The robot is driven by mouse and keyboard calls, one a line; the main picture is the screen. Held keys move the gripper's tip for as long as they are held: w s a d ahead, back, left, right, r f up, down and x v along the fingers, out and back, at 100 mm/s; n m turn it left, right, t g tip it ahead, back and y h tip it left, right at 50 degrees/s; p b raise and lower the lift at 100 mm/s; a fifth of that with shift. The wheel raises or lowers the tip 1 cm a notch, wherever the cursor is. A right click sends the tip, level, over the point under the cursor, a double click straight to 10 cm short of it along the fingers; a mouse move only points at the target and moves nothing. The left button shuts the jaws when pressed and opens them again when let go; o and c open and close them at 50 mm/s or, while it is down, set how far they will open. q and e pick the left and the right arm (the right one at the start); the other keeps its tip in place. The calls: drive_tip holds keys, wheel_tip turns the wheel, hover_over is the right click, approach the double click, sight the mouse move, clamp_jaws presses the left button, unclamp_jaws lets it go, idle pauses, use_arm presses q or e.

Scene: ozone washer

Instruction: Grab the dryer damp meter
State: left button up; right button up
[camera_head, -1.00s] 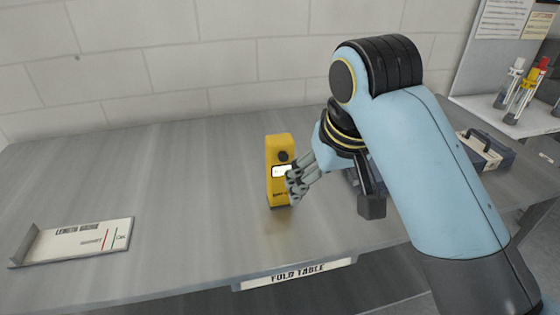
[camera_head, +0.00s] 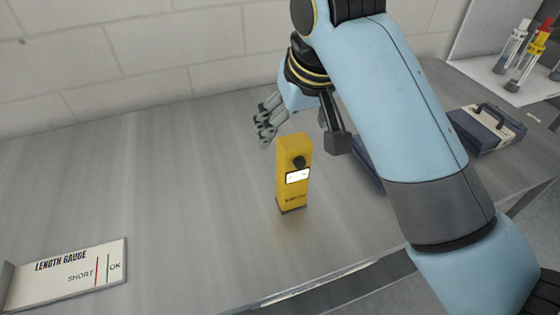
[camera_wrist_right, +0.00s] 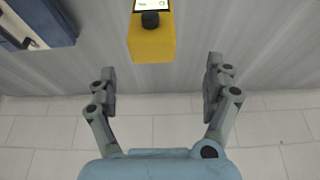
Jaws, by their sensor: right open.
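The dryer damp meter is a yellow upright box (camera_head: 293,180) with a lit white screen and a dark knob, standing on the grey table. It also shows at the top of the right wrist view (camera_wrist_right: 151,38). My right gripper (camera_head: 266,122) is behind and to the left of the meter's top in the head view, apart from it. In the right wrist view its two fingers (camera_wrist_right: 160,88) are spread wide with nothing between them, and the meter lies beyond the fingertips, roughly centred. My left gripper is out of view.
A length gauge plate (camera_head: 68,275) lies at the table's left front. A dark blue case with a handle (camera_head: 487,128) sits at the right, and tubes in a rack (camera_head: 520,55) stand farther back. The table (camera_head: 150,190) left of the meter is clear.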

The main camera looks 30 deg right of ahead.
sight(292, 141)
drive_tip(key=x, duration=0.4)
drive_tip(key=shift+s+d+f, duration=0.15)
drive_tip(key=shift+s+f, duration=0.05)
drive_tip(key=shift+f, duration=0.05)
drive_tip(key=shift+w+f, duration=0.2)
drive_tip(key=shift+f, duration=0.1)
drive_tip(key=x, duration=0.2)
drive_tip(key=p+x, duration=0.1)
drive_tip(key=x, duration=0.1)
drive_tip(key=shift+d+f+p, duration=0.25)
drive_tip(key=shift+d+p, duration=0.05)
drive_tip(key=shift+d, duration=0.1)
drive_tip(key=shift+w+f, duration=0.1)
drive_tip(key=shift+f, duration=0.1)
drive_tip(key=c, duration=0.7)
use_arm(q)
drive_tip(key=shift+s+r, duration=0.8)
use_arm(e)
clamp_jaws()
